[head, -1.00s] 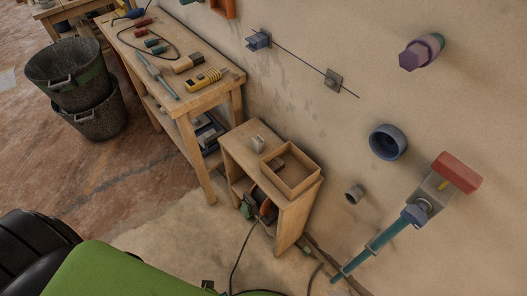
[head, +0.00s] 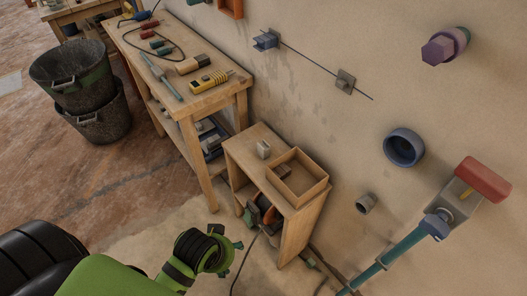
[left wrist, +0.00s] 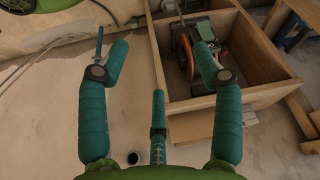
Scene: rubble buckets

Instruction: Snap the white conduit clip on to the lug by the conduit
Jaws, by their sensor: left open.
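The white conduit clip looks to be the small pale block (head: 263,149) on top of the low wooden cabinet, left of its open tray. A thin dark conduit (head: 312,62) runs along the wall. A blue-grey bracket (head: 266,40) sits at its upper end and a grey square lug (head: 345,81) lies farther down it; I cannot tell which takes the clip. My left gripper (head: 233,256) is at the cabinet's lower left, apart from the clip. In the left wrist view it (left wrist: 160,62) is open and empty, its teal fingers spread before the cabinet's lower part.
The low cabinet (head: 292,226) holds a reel and tools on its lower shelf. A workbench (head: 205,98) with tools stands behind it, with dark buckets (head: 72,75) at left.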

